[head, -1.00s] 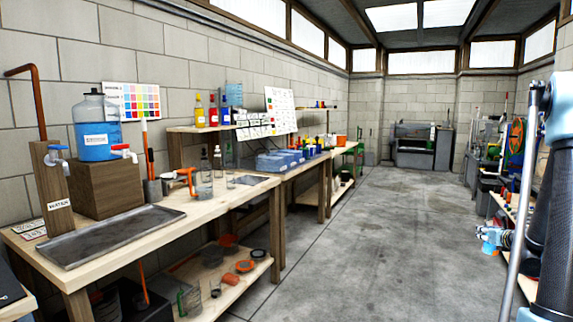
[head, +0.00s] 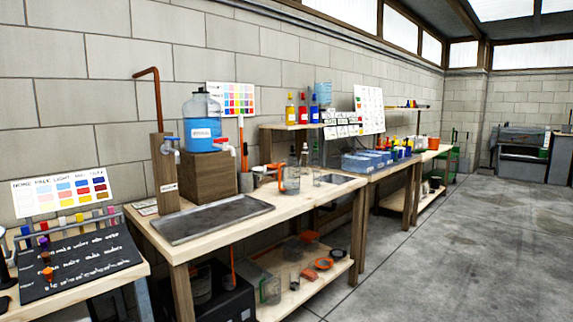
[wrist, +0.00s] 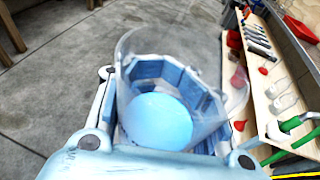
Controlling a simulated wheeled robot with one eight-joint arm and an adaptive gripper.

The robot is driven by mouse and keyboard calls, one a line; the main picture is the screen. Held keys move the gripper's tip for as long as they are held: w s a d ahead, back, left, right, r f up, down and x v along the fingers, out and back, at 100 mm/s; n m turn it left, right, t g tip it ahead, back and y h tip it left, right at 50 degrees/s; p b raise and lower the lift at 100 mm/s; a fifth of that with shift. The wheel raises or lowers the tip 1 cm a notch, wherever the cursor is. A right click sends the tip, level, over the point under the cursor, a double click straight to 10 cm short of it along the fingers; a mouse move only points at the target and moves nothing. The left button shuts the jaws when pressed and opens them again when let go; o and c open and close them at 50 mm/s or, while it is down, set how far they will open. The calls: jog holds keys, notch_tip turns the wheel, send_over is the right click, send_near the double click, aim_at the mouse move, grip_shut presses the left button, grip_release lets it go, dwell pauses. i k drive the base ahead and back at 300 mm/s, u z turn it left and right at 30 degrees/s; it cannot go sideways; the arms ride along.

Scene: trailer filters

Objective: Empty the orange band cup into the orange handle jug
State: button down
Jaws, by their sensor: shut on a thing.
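My gripper (wrist: 165,95) is shut around a clear cup (wrist: 160,42) in the wrist view. A pale blue round surface shows inside the cup; I cannot tell for sure whether it is liquid. No orange band is visible on the cup from this angle. In the head view a clear jug with an orange handle (head: 290,179) stands on the wooden bench, right of the metal tray. It is small there, and its contents are hard to make out. My gripper and the cup are not in the head view, well away from the jug.
The bench (head: 325,197) also holds a metal tray (head: 215,219), a blue water jug (head: 202,122) on a wooden block and other glassware. A black mat with a colour chart (head: 62,192) is on the left bench. The concrete floor (head: 430,255) at right is clear.

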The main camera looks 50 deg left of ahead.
aim_at(291, 167)
jog(key=u, duration=0.05)
jog(key=k, duration=1.4)
jog(key=u, duration=1.65)
jog(key=i, duration=0.9)
jog(key=z, duration=0.05)
